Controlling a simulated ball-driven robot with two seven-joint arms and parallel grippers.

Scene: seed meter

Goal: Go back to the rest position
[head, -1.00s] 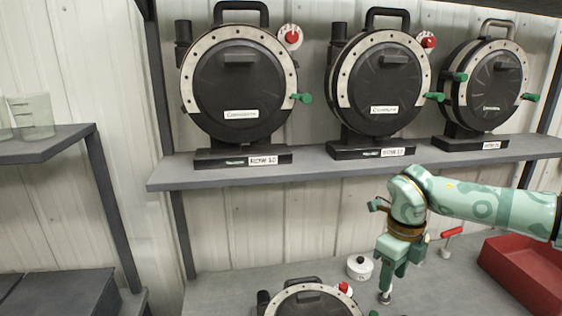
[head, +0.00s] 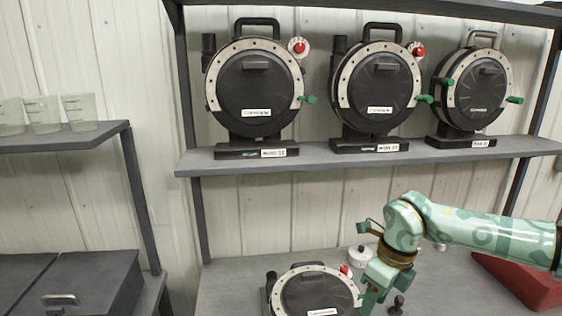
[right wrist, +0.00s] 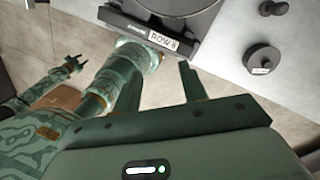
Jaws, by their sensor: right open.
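My right gripper (head: 372,300) hangs low over the bench in the head view, beside the front seed meter, with its tips near the bottom edge. In the right wrist view its two fingers (right wrist: 160,90) are apart with nothing between them. The front seed meter (head: 318,292) is round and black with a pale rim; its labelled base (right wrist: 165,42) shows in the right wrist view. A green arm with a small dark claw-like end (right wrist: 70,66) shows at the left there, too small to read. The head view shows no left gripper.
Three seed meters, left (head: 256,92), middle (head: 380,92) and right (head: 474,92), stand on the shelf (head: 330,163). A white pot (head: 360,257), a black knob (head: 397,305) and a red tray (head: 520,280) are on the bench. Beakers (head: 42,114) stand at the left.

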